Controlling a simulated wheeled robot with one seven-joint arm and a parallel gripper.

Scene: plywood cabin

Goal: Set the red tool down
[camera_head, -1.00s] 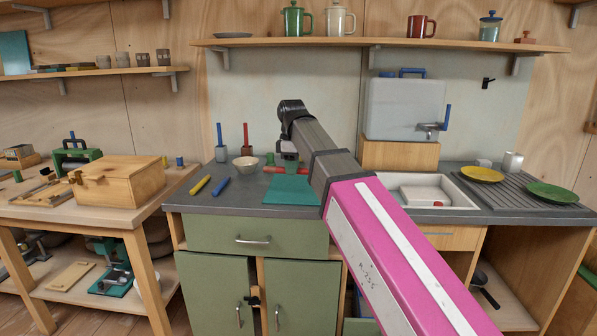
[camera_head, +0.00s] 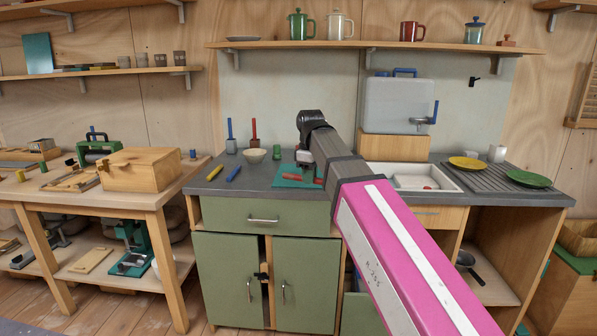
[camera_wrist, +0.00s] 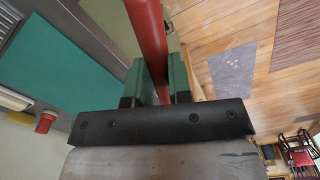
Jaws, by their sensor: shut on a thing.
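My gripper (camera_wrist: 158,84) is shut on the red tool (camera_wrist: 148,38), a round red bar held between the green fingers in the wrist view. The bar's far end runs out of that frame. In the head view my gripper (camera_head: 305,168) is over the teal mat (camera_head: 284,183) on the grey counter, partly hidden by my arm. Parts of the red tool (camera_head: 291,177) show there against the mat. The wrist view shows the mat (camera_wrist: 60,85) to the left of the tool, with floor to the right. Whether the tool touches the mat cannot be told.
The sink (camera_head: 410,178) is to the right. A wooden box (camera_head: 143,170) stands on the left table. The counter's front left is clear.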

